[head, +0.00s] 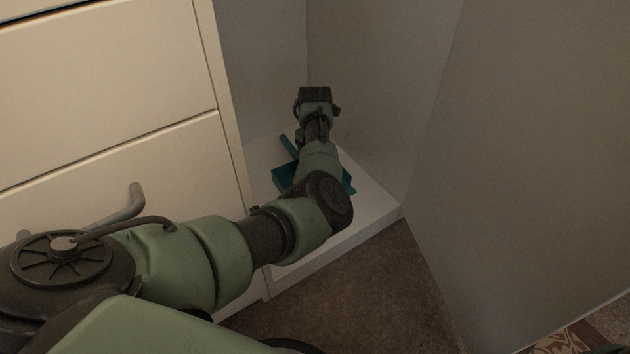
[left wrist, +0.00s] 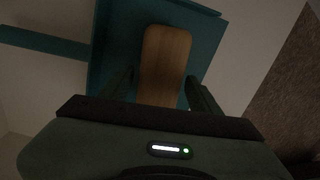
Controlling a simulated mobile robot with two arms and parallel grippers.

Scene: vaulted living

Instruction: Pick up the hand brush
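The hand brush (left wrist: 166,55) shows in the left wrist view as a light wooden, rounded block lying over a teal dustpan (left wrist: 108,62). In the head view the dustpan (head: 284,180) lies on the white cabinet floor, partly covered by my left arm, and the brush is hidden. My left gripper (left wrist: 160,82) is over the dustpan with its fingers apart, one on each side of the wooden block. Narrow gaps seem to show between the fingers and the wood. The fingers cannot be seen in the head view. My right gripper is in neither view.
The dustpan's handle (head: 288,146) points to the back of the cabinet. The white cabinet floor (head: 365,212) is enclosed by walls behind and beside it. A drawer front (head: 120,165) stands at the left, and a large panel (head: 530,160) at the right. Brown carpet (head: 365,295) lies in front.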

